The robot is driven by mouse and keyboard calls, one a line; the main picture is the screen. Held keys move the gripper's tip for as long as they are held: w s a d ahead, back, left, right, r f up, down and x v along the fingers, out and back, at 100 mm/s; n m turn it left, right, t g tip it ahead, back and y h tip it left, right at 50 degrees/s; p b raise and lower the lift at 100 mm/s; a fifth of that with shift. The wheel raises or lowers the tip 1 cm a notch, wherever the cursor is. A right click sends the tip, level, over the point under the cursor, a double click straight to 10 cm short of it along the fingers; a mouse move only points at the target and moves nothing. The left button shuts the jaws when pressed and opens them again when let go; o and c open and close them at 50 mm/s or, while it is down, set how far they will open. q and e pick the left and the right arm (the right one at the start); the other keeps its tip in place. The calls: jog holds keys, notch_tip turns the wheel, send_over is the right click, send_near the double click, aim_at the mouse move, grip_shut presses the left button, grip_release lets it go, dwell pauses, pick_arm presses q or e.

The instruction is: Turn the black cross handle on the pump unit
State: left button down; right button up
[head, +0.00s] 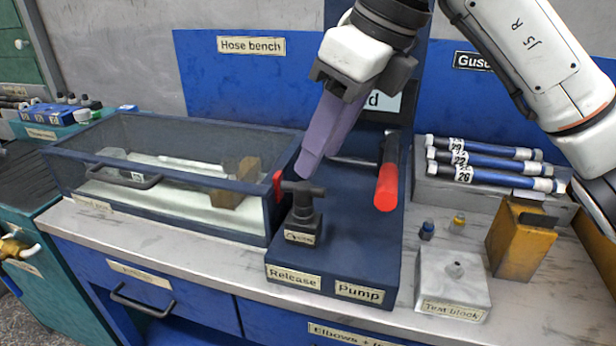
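The black cross handle (303,189) stands upright on a small labelled block at the front left of the dark blue pump unit (345,235), above its "Release" label. My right gripper (311,164) reaches down from above, with its purple fingers slanting toward the handle. The fingers look pressed together, with no gap and nothing seen between them. Their tips are just above or behind the handle's top; I cannot tell whether they touch it. My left gripper is not in view.
A red-gripped lever (387,185) rises on the pump unit, right of the handle. A clear-walled box (170,170) stands close on the left. A test block (452,280), a yellow part (520,240) and several blue tubes (490,165) are on the right.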

aim_at(304, 185)
jog(key=x, duration=0.6)
jog(key=shift+a, duration=0.1)
grip_shut()
